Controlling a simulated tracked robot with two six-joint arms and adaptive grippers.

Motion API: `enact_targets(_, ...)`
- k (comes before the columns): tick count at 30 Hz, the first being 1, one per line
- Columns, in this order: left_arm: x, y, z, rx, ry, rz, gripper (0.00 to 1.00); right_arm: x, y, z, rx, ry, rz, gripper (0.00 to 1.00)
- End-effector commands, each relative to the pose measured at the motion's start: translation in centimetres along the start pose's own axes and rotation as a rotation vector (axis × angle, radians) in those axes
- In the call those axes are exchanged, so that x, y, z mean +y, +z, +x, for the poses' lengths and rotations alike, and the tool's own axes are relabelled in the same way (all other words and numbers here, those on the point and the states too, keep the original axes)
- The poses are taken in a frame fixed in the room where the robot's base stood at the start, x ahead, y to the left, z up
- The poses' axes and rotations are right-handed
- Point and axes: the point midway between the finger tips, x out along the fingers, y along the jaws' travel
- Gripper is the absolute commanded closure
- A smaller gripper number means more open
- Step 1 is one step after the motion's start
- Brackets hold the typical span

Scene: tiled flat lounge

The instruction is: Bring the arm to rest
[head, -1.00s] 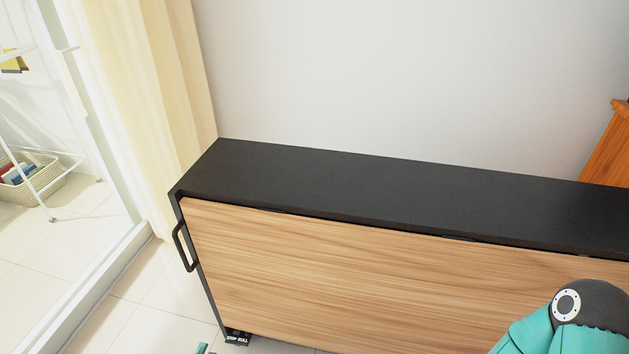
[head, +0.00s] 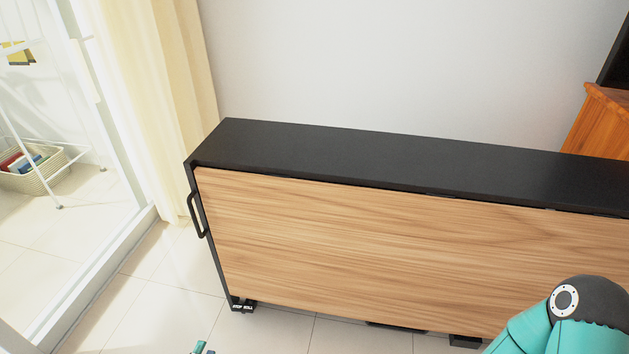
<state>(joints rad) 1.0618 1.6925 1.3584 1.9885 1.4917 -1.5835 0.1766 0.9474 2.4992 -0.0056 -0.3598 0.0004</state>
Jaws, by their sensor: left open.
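Only a small tip of my left gripper (head: 203,348) shows at the bottom edge of the head view, left of centre, over the tiled floor. It is open, with nothing seen between its fingers; the rest of it and its arm are below the picture. My right arm shows as a teal link with a dark grey joint at the bottom right corner, in front of the cabinet. My right gripper is out of view.
A long black-topped cabinet (head: 400,165) with a wood-grain front stands across the view against the wall. A cream curtain (head: 165,90), a white rack (head: 60,140) and a basket (head: 40,178) are at left. Bare floor (head: 140,310) lies at lower left.

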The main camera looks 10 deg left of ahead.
Motion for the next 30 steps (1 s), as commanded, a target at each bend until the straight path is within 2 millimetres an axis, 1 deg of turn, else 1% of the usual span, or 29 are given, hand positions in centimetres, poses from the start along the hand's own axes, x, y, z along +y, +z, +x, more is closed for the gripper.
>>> enact_targets(1, 0.0, 1.3, 0.5, -0.046, -0.025, -0.021, 0.5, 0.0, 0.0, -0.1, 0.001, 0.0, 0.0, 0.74)
enact_targets(5, -0.6, 4.1, 1.1, -0.142, -0.095, -0.076, 0.5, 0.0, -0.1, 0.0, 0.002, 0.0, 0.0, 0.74)
enact_targets(8, -1.0, 6.6, 1.3, -0.227, -0.161, -0.121, 0.5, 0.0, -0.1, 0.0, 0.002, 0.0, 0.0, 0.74)
enact_targets(11, -1.5, 9.6, 1.3, -0.327, -0.246, -0.164, 0.5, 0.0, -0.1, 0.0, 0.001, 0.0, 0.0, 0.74)
enact_targets(14, -2.0, 13.2, 0.8, -0.441, -0.355, -0.206, 0.5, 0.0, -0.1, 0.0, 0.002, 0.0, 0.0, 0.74)
enact_targets(17, -2.4, 17.4, -0.7, -0.578, -0.504, -0.238, 0.5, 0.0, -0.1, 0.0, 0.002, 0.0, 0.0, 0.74)
enact_targets(18, -2.6, 19.3, -1.6, -0.642, -0.581, -0.244, 0.5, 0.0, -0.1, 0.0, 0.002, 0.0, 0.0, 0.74)
enact_targets(20, -2.8, 22.4, -3.8, -0.753, -0.728, -0.237, 0.5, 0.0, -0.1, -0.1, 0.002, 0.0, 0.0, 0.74)
enact_targets(21, -2.8, 24.4, -5.9, -0.831, -0.847, -0.212, 0.5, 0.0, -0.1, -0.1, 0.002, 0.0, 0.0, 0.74)
enact_targets(22, -2.8, 25.6, -7.6, -0.886, -0.94, -0.181, 0.5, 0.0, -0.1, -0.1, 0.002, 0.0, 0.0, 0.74)
enact_targets(23, -2.7, 26.5, -9.3, -0.934, -1.031, -0.138, 0.5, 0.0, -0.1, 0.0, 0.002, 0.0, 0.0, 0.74)
enact_targets(24, -2.5, 27.2, -11.5, -0.986, -1.142, -0.065, 0.5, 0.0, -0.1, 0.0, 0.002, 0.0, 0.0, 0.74)
enact_targets(26, -2.1, 27.4, -14.2, -1.038, -1.285, 0.072, 0.5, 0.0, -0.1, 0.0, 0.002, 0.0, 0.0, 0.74)
enact_targets(27, -1.7, 27.2, -15.6, -1.056, -1.356, 0.174, 0.5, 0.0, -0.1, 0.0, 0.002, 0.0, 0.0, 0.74)
enact_targets(30, -0.5, 26.3, -17.1, -1.064, -1.445, 0.427, 0.5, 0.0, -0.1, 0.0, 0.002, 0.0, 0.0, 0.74)
